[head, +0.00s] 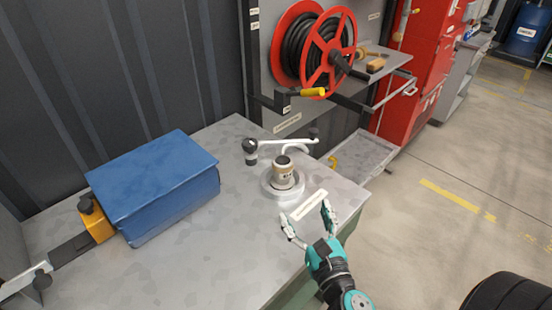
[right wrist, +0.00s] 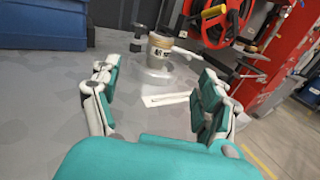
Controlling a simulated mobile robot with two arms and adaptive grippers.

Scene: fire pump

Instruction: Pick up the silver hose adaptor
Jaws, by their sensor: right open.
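A short silver-beige cylinder with a dark top and a small label (head: 283,170) stands upright on the grey bench, within a pale round base (head: 270,188). It looks like the silver hose adaptor, though I cannot be sure. It also shows in the right wrist view (right wrist: 160,48), ahead of and between the fingers. My right gripper (head: 306,213) is open and empty, just in front of the cylinder on the near side, apart from it. Its spread fingers also show in the right wrist view (right wrist: 156,74). My left gripper is not in view.
A white lever with a black knob (head: 250,147) stands close behind the cylinder. A blue box (head: 155,180) is on the bench (head: 215,255) to the left. A red hose reel (head: 325,50) and a shelf are behind. The bench's right edge is near my gripper.

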